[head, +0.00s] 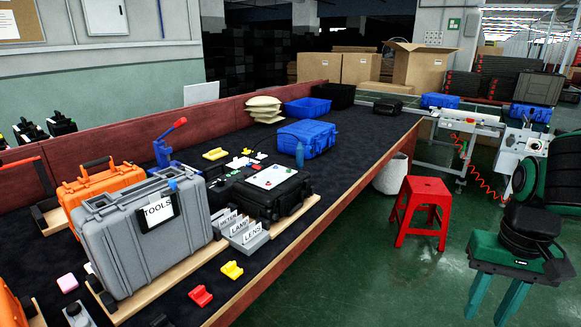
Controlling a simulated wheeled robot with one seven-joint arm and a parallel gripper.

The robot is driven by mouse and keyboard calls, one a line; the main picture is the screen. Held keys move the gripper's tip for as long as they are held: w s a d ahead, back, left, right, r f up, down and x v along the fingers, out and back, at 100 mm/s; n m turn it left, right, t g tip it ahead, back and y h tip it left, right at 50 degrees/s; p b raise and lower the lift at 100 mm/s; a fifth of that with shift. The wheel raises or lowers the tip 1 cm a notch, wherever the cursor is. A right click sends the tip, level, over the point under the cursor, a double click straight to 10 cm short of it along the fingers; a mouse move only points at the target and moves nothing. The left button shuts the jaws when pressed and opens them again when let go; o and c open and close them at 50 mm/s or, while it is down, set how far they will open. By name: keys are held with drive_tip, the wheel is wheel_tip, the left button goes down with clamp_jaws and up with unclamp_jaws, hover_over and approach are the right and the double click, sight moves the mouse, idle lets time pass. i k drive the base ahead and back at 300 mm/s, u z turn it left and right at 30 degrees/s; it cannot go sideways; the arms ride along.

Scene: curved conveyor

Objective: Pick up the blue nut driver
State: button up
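I cannot make out a blue nut driver for certain in the head view. A small blue piece (172,185) shows at the top of the grey case labelled TOOLS (127,250), too small to identify. A blue clamp-like tool with a red handle (161,152) stands behind the grey case.
A red stool (423,205) stands on the open green floor (385,280).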

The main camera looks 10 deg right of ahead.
sight(300, 150)
drive_tip(key=u, duration=0.05)
drive_tip(key=i, duration=1)
drive_tip(key=z, duration=0.05)
